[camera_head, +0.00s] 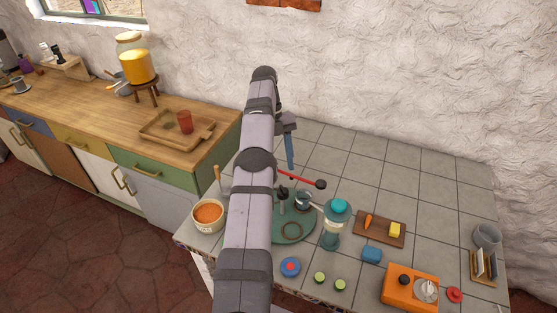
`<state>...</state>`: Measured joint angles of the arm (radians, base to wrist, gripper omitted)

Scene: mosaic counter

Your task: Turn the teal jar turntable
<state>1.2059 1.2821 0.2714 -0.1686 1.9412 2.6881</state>
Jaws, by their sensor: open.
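The teal turntable (299,238) is a flat round disc on the tiled counter, partly hidden on its left by my arm. A brown ring lies on it. A small dark knobbed item (283,194) and a shiny metal container (303,201) stand at its back. A glass jar with a teal lid (337,208) stands at its right edge; I cannot tell whether it is on the disc. My gripper (290,152) is open, pointing down behind the turntable and apart from it. My arm hides part of the gripper.
A red bar with a dark end (302,180) lies between my gripper and the turntable. A cutting board (394,232), blue block (372,254) and orange box (408,288) are right. The back-right tiles are clear.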

